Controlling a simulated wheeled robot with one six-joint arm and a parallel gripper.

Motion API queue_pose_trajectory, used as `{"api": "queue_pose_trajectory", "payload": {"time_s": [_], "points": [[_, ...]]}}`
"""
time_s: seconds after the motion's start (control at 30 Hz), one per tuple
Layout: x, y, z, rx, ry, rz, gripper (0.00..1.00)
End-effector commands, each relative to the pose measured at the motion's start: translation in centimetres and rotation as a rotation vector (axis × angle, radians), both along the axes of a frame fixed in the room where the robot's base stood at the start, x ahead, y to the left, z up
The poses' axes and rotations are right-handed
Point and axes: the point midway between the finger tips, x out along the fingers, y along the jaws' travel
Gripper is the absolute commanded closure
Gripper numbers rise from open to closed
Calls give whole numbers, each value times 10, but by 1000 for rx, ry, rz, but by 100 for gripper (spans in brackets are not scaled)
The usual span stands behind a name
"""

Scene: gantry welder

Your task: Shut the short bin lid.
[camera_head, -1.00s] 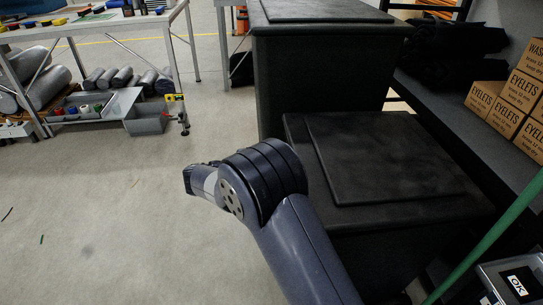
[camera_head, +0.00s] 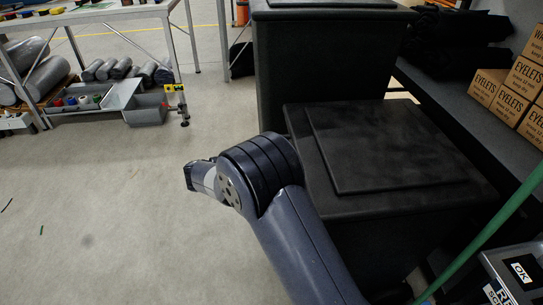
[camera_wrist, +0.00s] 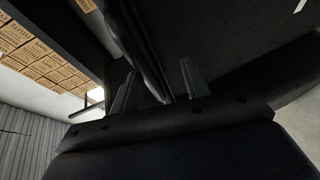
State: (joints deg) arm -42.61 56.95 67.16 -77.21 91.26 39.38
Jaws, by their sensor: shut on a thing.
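The short bin (camera_head: 365,250) is a black box at the right of the head view, in front of a taller black bin. Its lid (camera_head: 395,150), with a raised panel, lies about flat over the bin. I cannot tell whether a small gap is left under it. My dark arm reaches up to the bin's left side in the head view, which does not show the fingers. In the wrist view my gripper (camera_wrist: 158,85) has its two fingers on either side of a dark edge (camera_wrist: 143,40), which looks like the lid's rim, and is shut on it.
The tall bin (camera_head: 320,75) stands right behind the short one. A dark shelf (camera_head: 480,125) with cardboard boxes (camera_head: 510,92) runs along the right. A green pole (camera_head: 485,235) crosses the lower right. Open floor (camera_head: 110,220) lies to the left, with a workbench beyond.

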Motion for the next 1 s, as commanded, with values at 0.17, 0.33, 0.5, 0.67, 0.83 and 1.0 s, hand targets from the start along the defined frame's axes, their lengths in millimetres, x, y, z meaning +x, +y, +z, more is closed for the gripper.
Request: {"api": "queue_pose_trajectory", "payload": {"time_s": [0.17,0.33,0.5,0.67,0.83,1.0], "points": [[-2,-3,-8,1,16,-6,64],[-2,-3,-7,1,17,-7,64],[-8,8,-4,0,15,-5,64],[-25,35,3,0,12,0,64],[-44,62,11,1,6,0,64],[-56,81,15,-1,4,0,64]]}}
